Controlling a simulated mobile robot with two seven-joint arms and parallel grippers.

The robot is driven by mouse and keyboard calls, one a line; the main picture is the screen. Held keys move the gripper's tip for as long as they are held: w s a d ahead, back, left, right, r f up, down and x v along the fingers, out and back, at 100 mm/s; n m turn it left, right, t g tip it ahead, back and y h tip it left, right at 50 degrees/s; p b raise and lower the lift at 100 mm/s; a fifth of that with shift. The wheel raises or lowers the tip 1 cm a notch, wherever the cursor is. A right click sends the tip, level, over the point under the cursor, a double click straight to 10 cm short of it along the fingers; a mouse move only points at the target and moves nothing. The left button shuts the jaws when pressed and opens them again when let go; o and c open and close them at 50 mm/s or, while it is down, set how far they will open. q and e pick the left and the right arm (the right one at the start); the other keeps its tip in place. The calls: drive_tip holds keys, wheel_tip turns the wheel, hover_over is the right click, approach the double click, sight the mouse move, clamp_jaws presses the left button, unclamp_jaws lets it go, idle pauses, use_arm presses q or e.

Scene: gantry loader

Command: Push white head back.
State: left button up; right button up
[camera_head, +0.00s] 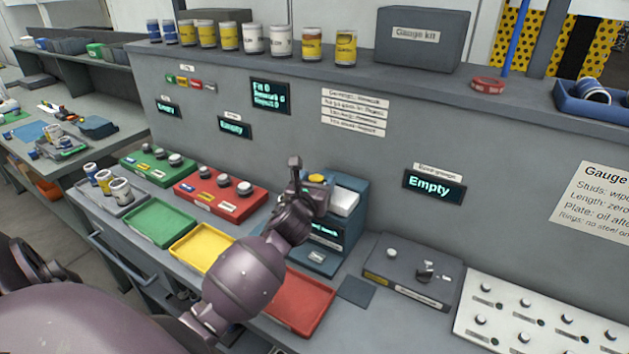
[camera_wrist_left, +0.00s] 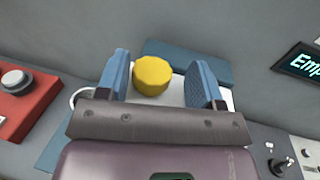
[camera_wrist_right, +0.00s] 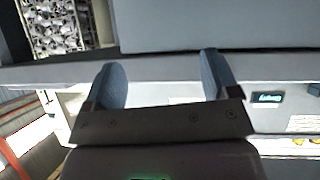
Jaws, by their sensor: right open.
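The white head (camera_head: 343,199) sits at the top of a blue bench device (camera_head: 327,235) and has a round yellow cap (camera_head: 317,178) on it. My left gripper (camera_head: 309,176) is over the head, partly hiding it. In the left wrist view its blue fingers (camera_wrist_left: 158,85) are apart, one on each side of the yellow cap (camera_wrist_left: 152,75), with gaps to the cap. White surface of the head (camera_wrist_left: 173,98) shows below the cap. I cannot tell whether a finger touches the head. My right gripper (camera_wrist_right: 166,85) is open and empty, seen only in the right wrist view.
A red tray (camera_head: 300,300), a yellow tray (camera_head: 200,246) and a green tray (camera_head: 160,222) line the bench front. A red block with knobs (camera_head: 219,197) stands left of the device, a dark grey fixture (camera_head: 410,272) right. A grey wall panel rises close behind.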

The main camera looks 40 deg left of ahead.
use_arm(q)
drive_tip(key=shift+a, duration=0.1)
drive_tip(key=shift+s, duration=0.35)
drive_tip(key=v, duration=1)
drive_tip(key=shift+d, duration=0.2)
use_arm(e)
drive_tip(key=shift+f, duration=0.15)
drive_tip(key=shift+w, duration=0.2)
